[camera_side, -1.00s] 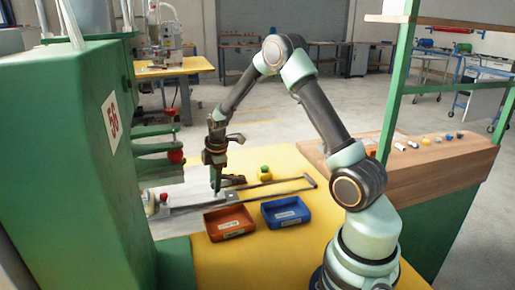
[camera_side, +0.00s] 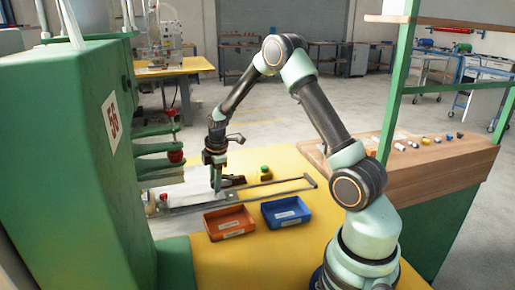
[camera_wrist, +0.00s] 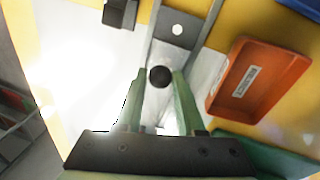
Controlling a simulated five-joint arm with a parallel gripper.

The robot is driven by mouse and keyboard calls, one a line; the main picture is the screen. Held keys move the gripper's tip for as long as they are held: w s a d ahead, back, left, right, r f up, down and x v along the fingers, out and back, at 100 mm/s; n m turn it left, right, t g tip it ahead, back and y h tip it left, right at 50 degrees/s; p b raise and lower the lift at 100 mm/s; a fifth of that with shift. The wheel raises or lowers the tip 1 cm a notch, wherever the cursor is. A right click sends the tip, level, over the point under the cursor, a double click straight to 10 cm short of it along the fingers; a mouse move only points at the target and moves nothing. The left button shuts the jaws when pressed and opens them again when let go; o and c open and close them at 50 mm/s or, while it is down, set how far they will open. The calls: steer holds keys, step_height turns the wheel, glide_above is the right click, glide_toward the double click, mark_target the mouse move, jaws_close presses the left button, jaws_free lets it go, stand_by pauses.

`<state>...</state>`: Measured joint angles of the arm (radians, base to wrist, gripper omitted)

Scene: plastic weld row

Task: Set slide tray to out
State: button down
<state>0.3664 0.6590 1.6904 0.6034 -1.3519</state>
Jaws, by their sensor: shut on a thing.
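My gripper (camera_wrist: 159,90) points down over the slide tray's track. In the wrist view its two green fingers are closed around a round black knob (camera_wrist: 159,77). The side view shows my gripper (camera_side: 217,186) low over the pale slide tray (camera_side: 187,195), near its right end. The tray lies between long thin rails (camera_side: 285,190) that run to the right over the yellow table. The knob is hidden by the fingers in the side view. Glare washes out much of the pale surface in the wrist view.
An orange bin (camera_side: 229,222) and a blue bin (camera_side: 286,212) stand in front of the rails. The green machine (camera_side: 75,150) fills the left. A wooden bench (camera_side: 440,165) stands at right.

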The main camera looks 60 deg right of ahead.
steer(key=shift+s, duration=0.1)
steer(key=shift+g+h, duration=0.5)
steer(key=s+d, duration=2.1)
steer(key=shift+s+d, duration=0.3)
steer(key=c, duration=0.5)
jaws_free()
steer(key=shift+w, duration=0.1)
steer(key=shift+r, duration=0.25)
steer(key=r, duration=0.3)
steer(key=a+r, duration=0.1)
steer(key=r, duration=0.3)
steer(key=s+a+r, duration=0.1)
steer(key=r, duration=0.3)
steer(key=shift+s+r, duration=0.1)
steer(key=shift+r, duration=0.15)
